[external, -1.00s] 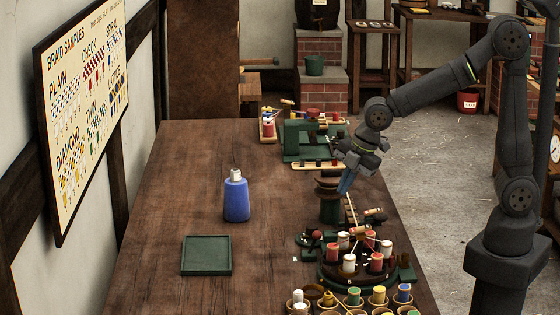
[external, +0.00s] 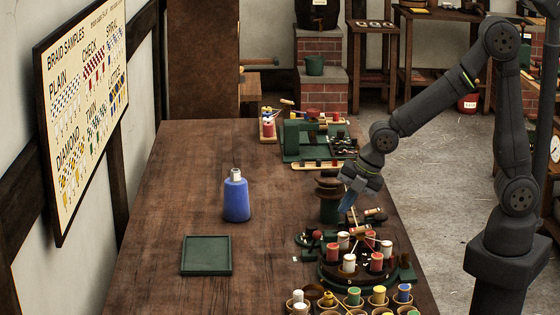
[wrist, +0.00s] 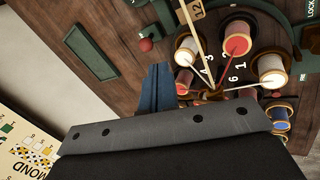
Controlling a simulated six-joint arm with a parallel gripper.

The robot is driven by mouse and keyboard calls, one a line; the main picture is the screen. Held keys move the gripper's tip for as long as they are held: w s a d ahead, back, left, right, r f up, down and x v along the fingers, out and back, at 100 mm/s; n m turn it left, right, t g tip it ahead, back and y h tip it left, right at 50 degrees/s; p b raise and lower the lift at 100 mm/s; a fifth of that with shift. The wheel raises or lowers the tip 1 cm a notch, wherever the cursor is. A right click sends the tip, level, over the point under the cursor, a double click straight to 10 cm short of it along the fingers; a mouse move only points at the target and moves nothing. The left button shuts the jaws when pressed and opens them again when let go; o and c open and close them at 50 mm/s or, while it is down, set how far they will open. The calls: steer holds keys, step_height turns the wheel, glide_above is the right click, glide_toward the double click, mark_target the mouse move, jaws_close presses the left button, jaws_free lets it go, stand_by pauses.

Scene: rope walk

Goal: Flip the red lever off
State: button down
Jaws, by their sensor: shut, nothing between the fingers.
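The red lever's round red knob (external: 316,234) shows at the left side of the braiding machine (external: 330,280), beside its ring of thread spools. In the wrist view the red knob (wrist: 146,45) stands by a dark green base, just above my fingertips in the picture. I cannot clearly tell which way the lever is tilted. My gripper (external: 346,206) is shut and empty, with blue fingers pointing down above the back of the machine. In the wrist view the fingers (wrist: 157,88) are together, apart from the knob.
A dark green post (external: 329,205) stands behind the spools. Several cups of thread spools (external: 354,298) line the front. A blue bottle (external: 236,198) and a green tray (external: 206,256) stand to the left, with bare tabletop around them. Another green machine (external: 303,145) stands at the back.

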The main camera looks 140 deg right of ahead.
mark_target(316, 233)
steer(key=x, duration=0.8)
steer(key=shift+w+d+f, duration=0.1)
steer(key=shift+d+f, duration=0.05)
steer(key=shift+f, duration=0.05)
steer(key=shift+w+d+r, duration=0.15)
steer(key=shift+r, duration=0.05)
stand_by(0.3)
steer(key=shift+w+d+g+y, duration=0.1)
steer(key=shift+g+y, duration=0.2)
steer(key=shift+w+d+r+g+y, duration=0.25)
steer(key=shift+w+d+g+y, duration=0.05)
steer(key=shift+g+y, duration=0.1)
steer(key=shift+w+d+r+g+y, duration=0.2)
steer(key=shift+w+d+g+y, duration=0.3)
steer(key=shift+g+y, duration=0.1)
steer(key=shift+w+d+r+g+y, duration=0.2)
steer(key=shift+w+d+g+y, duration=0.25)
steer(key=shift+g+y, duration=0.15)
steer(key=shift+w+d+r, duration=0.1)
steer(key=shift+w+d, duration=0.55)
steer(key=shift+d, duration=0.05)
steer(key=shift+w+d+r, duration=0.1)
steer(key=shift+w, duration=0.1)
